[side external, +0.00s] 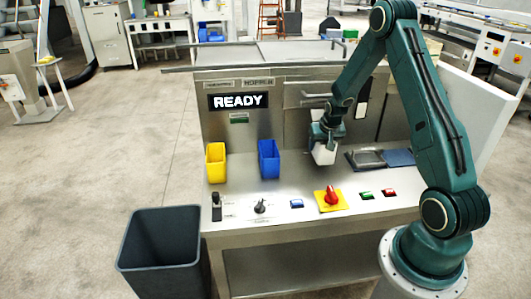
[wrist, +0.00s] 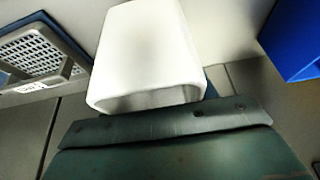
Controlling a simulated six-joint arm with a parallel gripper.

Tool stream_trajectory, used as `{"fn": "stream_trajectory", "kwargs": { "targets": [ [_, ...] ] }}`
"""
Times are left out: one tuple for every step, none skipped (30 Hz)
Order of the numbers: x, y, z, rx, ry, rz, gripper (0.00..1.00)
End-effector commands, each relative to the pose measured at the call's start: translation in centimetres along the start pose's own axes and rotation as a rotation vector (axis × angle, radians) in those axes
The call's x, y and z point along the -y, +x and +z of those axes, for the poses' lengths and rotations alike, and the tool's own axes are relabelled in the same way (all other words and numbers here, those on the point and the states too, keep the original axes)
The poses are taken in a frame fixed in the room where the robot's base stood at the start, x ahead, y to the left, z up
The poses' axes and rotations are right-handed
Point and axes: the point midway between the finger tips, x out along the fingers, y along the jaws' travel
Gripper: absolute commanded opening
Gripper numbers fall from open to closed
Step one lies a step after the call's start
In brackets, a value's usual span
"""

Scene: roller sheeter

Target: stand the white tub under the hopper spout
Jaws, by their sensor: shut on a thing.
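The white tub (side external: 323,153) is in my gripper (side external: 323,141), which is shut on it just above the steel worktop, right of the blue tub. The tub looks somewhat tilted in the side view. In the wrist view the white tub (wrist: 142,48) fills the upper middle, its open end towards the camera; the fingertips are hidden there. A HOPPER label (side external: 258,83) is on the upright panel behind. I cannot clearly make out the spout.
A yellow tub (side external: 216,163) and a blue tub (side external: 269,159) stand on the worktop to the left. A metal tray with a grate (side external: 367,157) and a blue pad (side external: 399,157) lie right. Switches and a red knob (side external: 331,196) line the front. A dark bin (side external: 160,252) stands on the floor.

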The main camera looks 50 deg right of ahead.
Motion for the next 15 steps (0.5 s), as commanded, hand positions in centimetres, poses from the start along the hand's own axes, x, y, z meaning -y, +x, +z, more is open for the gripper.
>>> {"fn": "stream_trajectory", "kwargs": {
  "targets": [
    [0.0, 0.5, 0.3, 0.002, 0.0, 0.0, 0.32],
    [0.0, 0.8, 0.4, 0.002, 0.0, 0.0, 0.32],
    [0.0, 1.2, 0.6, 0.002, 0.0, 0.0, 0.32],
    [0.0, 1.5, 0.7, 0.003, 0.0, 0.0, 0.32],
    [0.0, 1.8, 0.8, 0.003, 0.0, 0.0, 0.32],
    [0.0, 2.2, 1.0, 0.002, 0.0, 0.0, 0.32],
    [0.0, 2.4, 1.1, 0.002, 0.0, 0.0, 0.32],
    [0.0, 2.6, 1.2, 0.002, 0.0, 0.0, 0.32],
    [0.0, 2.8, 1.3, 0.002, 0.0, 0.0, 0.32],
    [0.0, 3.0, 1.4, 0.001, 0.0, 0.0, 0.32],
    [0.0, 3.0, 1.4, 0.001, 0.0, 0.0, 0.32],
    [0.0, 3.1, 1.4, 0.0, 0.0, 0.0, 0.32],
    [0.0, 3.1, 1.4, -0.001, 0.0, 0.0, 0.32],
    [0.0, 3.1, 1.4, -0.001, 0.0, 0.0, 0.32],
    [0.0, 3.1, 1.4, -0.001, 0.0, 0.0, 0.32]
  ]
}}
